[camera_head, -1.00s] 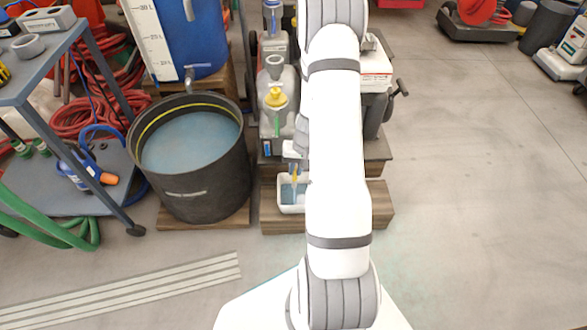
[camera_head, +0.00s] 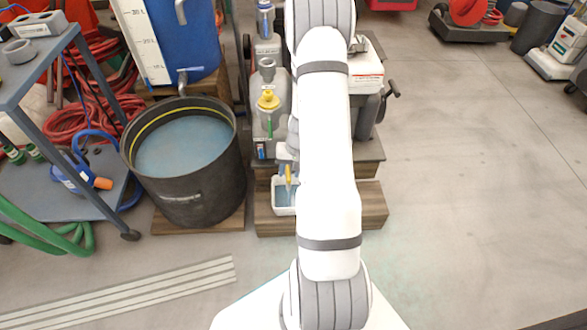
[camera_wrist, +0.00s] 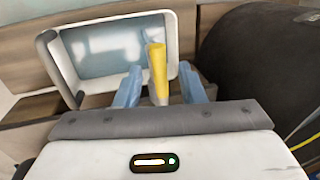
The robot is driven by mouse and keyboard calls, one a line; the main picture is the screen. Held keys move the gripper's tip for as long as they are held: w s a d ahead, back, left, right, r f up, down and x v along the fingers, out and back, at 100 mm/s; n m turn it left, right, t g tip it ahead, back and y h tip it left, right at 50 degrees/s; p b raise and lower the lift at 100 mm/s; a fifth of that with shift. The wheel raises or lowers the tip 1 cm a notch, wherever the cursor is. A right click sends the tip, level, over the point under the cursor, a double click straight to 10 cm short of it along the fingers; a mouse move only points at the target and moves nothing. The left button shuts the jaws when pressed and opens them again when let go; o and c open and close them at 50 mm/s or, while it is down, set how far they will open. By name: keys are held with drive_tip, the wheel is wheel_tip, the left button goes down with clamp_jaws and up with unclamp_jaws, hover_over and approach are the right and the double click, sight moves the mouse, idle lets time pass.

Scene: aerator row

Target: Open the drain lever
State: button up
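The drain lever has a yellow handle (camera_wrist: 158,72). In the wrist view it stands between the two blue fingers of my gripper (camera_wrist: 160,86), with a gap on both sides. The fingers are apart, so my gripper is open around it. In the head view the yellow handle (camera_head: 288,175) shows just left of my white arm, above the white tray. My arm hides most of the gripper and the drain fitting there. The lever's pivot is not visible.
A white tray (camera_head: 274,208) holding bluish water sits on a wooden pallet below. A black tub of water (camera_head: 190,190) stands to the left. Open floor lies to the right.

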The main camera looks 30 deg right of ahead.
drive_tip(key=p+v, duration=0.3)
drive_tip(key=v, duration=0.4)
drive_tip(key=shift+r, duration=0.4)
